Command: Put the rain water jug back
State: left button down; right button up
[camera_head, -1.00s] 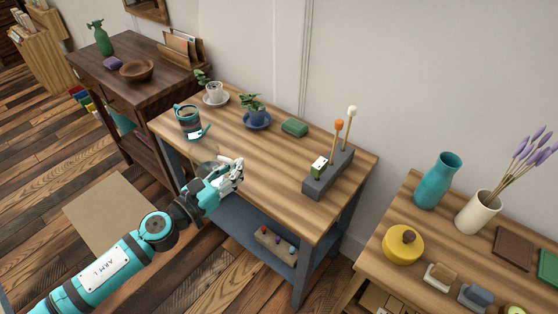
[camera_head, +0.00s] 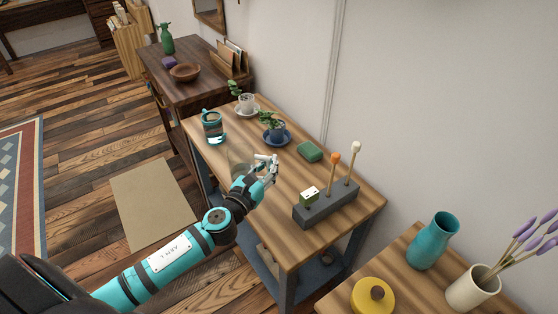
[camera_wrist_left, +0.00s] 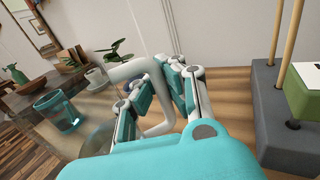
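A clear jug (camera_head: 238,160) with a pale handle (camera_wrist_left: 164,100) is at the left part of the plank-topped table (camera_head: 330,215). My left gripper (camera_head: 266,166) has its fingers on both sides of the handle and appears shut on it. The wrist view shows the fingers (camera_wrist_left: 158,84) there; the jug's see-through body (camera_wrist_left: 98,138) is faint. I cannot tell whether the jug's base touches the tabletop. A second clear vessel with a teal rim (camera_head: 212,128) stands upright behind it, near the table's left end. My right gripper is out of view.
Two potted plants on saucers, one white (camera_head: 246,103), one blue (camera_head: 273,128), stand behind the jug. A dark cabinet (camera_head: 200,88) adjoins at left.

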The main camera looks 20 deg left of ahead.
pick_arm(q)
jog(key=shift+w+f+b, duration=0.35)
jog(key=shift+w+f, duration=0.35)
jog(key=shift+w, duration=0.35)
jog(key=shift+w+f+b, duration=0.35)
jog(key=shift+w+f, duration=0.3)
jog(key=shift+w, duration=0.35)
jog(key=shift+w+f+b, duration=0.35)
jog(key=shift+w+f, duration=0.35)
jog(key=shift+w, duration=0.35)
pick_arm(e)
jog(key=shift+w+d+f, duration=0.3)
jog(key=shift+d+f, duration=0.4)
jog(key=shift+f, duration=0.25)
pick_arm(q)
jog(key=shift+r, duration=0.1)
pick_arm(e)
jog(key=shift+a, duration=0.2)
pick_arm(q)
jog(key=c, duration=1.5)
grip_release()
jog(key=shift+s+f, duration=0.1)
jog(key=shift+f, duration=0.1)
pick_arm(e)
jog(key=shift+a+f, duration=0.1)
